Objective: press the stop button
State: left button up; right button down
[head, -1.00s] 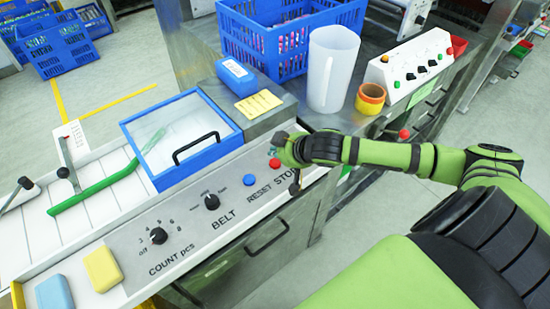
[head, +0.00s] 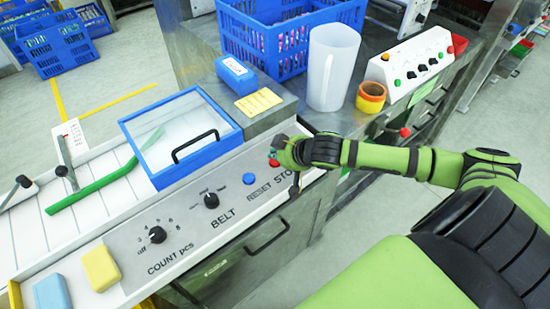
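The red stop button (head: 274,162) is on the sloped grey control panel (head: 228,238), at its upper right end above the printed word STOP. My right gripper (head: 284,158) is at that end of the panel, just right of the red button and very close to it. Whether it touches the button I cannot tell. Its dark finger parts are small and partly hidden by its green and black body, so its opening is unclear. It covers part of the STOP lettering. My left gripper is out of view.
Left of the stop button are the blue reset button (head: 249,179), the belt knob (head: 211,200) and the count knob (head: 157,235). A blue-framed clear lid (head: 228,118) stands behind the panel. A white jug (head: 333,68) and an orange-yellow cup (head: 371,97) stand behind my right arm.

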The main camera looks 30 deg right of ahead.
aim_at(276, 163)
jog(key=shift+f, duration=0.15)
dwell(0.5)
jog(key=shift+f, duration=0.3)
jog(key=shift+f, duration=0.5)
dwell(0.6)
jog(key=shift+r, duration=0.1)
jog(key=shift+r+p, duration=0.8)
jog(key=shift+p, duration=0.25)
notch_tip(276, 163, up, 5)
jog(key=p, duration=0.6)
jog(key=shift+r, duration=0.1)
